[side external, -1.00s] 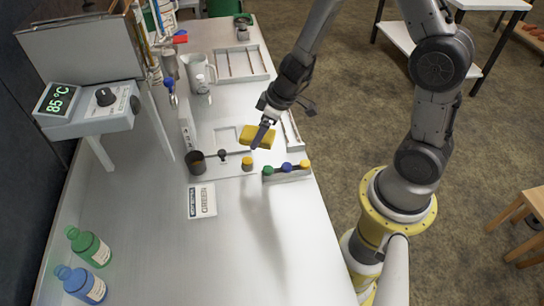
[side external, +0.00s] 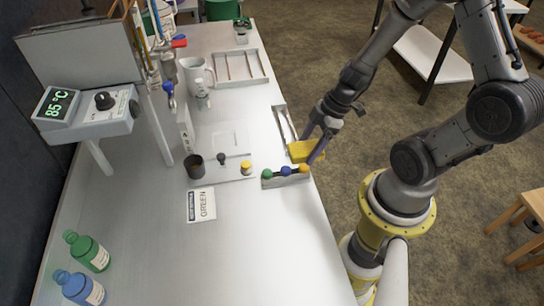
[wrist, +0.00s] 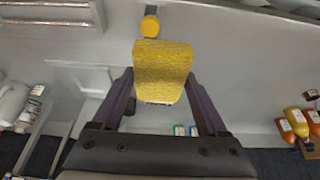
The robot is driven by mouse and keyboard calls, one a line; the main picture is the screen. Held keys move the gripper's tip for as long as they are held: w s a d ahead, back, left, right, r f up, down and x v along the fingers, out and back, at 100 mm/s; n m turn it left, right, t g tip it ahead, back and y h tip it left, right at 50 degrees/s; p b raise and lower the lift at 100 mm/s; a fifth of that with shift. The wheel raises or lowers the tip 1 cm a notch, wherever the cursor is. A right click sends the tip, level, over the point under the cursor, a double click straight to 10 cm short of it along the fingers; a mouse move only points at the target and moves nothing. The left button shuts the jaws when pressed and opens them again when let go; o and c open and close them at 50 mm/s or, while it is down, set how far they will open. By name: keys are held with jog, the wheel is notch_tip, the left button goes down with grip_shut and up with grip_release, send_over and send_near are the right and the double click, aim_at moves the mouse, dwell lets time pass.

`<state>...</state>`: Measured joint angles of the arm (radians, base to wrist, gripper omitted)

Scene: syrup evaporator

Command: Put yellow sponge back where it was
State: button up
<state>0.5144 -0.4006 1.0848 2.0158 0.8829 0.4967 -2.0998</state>
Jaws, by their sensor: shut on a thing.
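My gripper (side external: 313,148) is shut on the yellow sponge (side external: 302,151). In the side view I hold the sponge over the right edge of the counter, close to the far side of the block with coloured knobs. In the wrist view the sponge (wrist: 163,68) sits between my two dark fingers. I cannot tell its exact height above the counter.
A block with green, blue and yellow knobs (side external: 286,178) stands just in front of the sponge. A narrow metal tray (side external: 284,125) lies behind it along the right edge.

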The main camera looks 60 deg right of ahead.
jog(key=w+d+f, duration=0.1)
jog(key=w+f, duration=0.2)
jog(key=w, duration=0.4)
send_near(269, 161)
jog(key=shift+w+a+f, duration=0.1)
jog(key=shift+a+f, duration=0.15)
jog(key=shift+a, duration=0.25)
jog(key=shift+w+a+f, duration=0.1)
jog(key=shift+a+f, duration=0.15)
jog(key=shift+a, duration=0.25)
jog(key=shift+w+d+f, duration=0.1)
jog(key=shift+w+f, duration=0.45)
jog(key=shift+f, duration=0.05)
jog(key=shift+w+f, duration=0.15)
jog(key=shift+f, duration=1.55)
jog(key=shift+f, duration=0.1)
jog(key=o, duration=1.1)
